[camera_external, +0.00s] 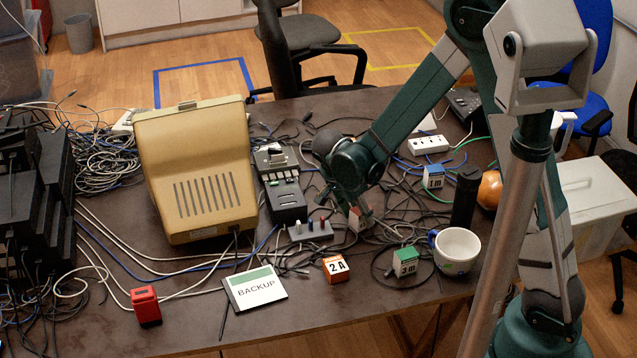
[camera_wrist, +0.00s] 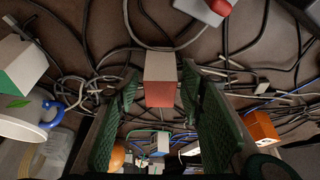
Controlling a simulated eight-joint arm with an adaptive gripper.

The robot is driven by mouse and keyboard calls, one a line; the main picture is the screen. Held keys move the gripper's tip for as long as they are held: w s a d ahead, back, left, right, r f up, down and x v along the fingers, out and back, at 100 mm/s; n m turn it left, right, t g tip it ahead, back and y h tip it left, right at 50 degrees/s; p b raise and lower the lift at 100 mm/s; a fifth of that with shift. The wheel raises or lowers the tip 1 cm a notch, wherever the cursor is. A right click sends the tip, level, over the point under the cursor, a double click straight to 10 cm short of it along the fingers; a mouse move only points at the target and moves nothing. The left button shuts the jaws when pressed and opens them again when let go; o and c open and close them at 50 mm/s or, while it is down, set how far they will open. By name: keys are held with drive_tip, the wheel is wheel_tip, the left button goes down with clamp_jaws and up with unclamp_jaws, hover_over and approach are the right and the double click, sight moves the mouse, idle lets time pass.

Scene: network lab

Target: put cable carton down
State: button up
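A small cable carton, white on top with a red side, is between my fingertips in the wrist view (camera_wrist: 160,82). In the external view my gripper (camera_external: 358,206) is low over the cables at mid-table, with the carton (camera_external: 357,220) partly hidden by the fingers. The carton looks at or just above the tabletop; I cannot tell whether it touches.
Loose cables cover much of the table. A BACKUP card (camera_external: 254,289) and red box (camera_external: 146,306) lie near the front edge.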

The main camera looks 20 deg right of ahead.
drive_tip(key=p+v, duration=0.2)
drive_tip(key=v, duration=0.8)
drive_tip(key=shift+r, duration=0.25)
idle(0.5)
drive_tip(key=s+d+r+n+t+y, duration=0.1)
drive_tip(key=s+d+r+n+y, duration=0.35)
drive_tip(key=d+r, duration=0.9)
drive_tip(key=s+d+r+n+t, duration=0.4)
drive_tip(key=s+d+n, duration=0.5)
drive_tip(key=s, duration=0.5)
wheel_tip(320, 180, up, 2)
drive_tip(key=d, duration=0.2)
drive_tip(key=shift+d+r, duration=0.2)
drive_tip(key=shift+d, duration=0.15)
drive_tip(key=shift+o, duration=0.3)
drive_tip(key=shift+w, duration=0.15)
idle(0.8)
